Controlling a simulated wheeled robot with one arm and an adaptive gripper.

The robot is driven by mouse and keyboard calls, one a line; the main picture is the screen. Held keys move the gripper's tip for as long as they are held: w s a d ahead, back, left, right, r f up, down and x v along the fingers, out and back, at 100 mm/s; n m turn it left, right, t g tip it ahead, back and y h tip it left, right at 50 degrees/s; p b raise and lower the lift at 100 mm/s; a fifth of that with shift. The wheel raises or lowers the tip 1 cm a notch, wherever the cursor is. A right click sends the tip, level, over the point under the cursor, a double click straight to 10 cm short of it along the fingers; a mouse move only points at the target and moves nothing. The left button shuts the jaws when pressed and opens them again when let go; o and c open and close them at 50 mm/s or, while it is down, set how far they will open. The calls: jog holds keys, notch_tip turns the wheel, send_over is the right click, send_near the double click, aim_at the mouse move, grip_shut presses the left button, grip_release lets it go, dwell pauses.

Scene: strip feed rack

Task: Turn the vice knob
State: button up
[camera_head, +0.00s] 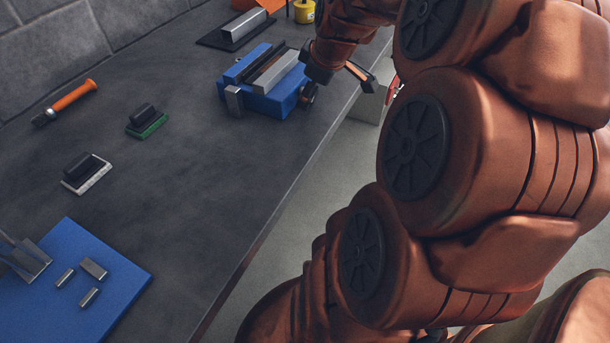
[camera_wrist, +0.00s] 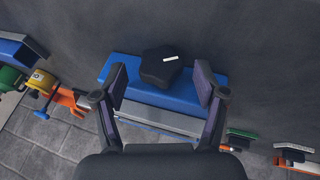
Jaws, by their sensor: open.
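The blue vice (camera_head: 275,98) with pale metal jaws stands at the bench's right edge in the head view. Its dark knob (camera_head: 308,94) faces the edge, partly beside my arm's end. In the wrist view the knob (camera_wrist: 160,66) is black and lobed, with a short white mark pointing right and slightly up. The blue vice body (camera_wrist: 185,99) lies behind it. My gripper (camera_wrist: 161,74) is open, one finger on each side of the knob. Gaps show between the knob and both fingers. I cannot tell how deep the fingertips reach.
The bench top (camera_head: 190,180) is mostly clear left of the vice. On it are an orange-handled tool (camera_head: 75,96), a green-based block (camera_head: 147,122), a white-based block (camera_head: 87,173) and a blue plate (camera_head: 115,270) with small metal pieces. A yellow container (camera_head: 304,12) stands at the back.

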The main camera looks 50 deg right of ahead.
jog(key=shift+a+h, duration=0.1)
jog(key=shift+h, duration=0.2)
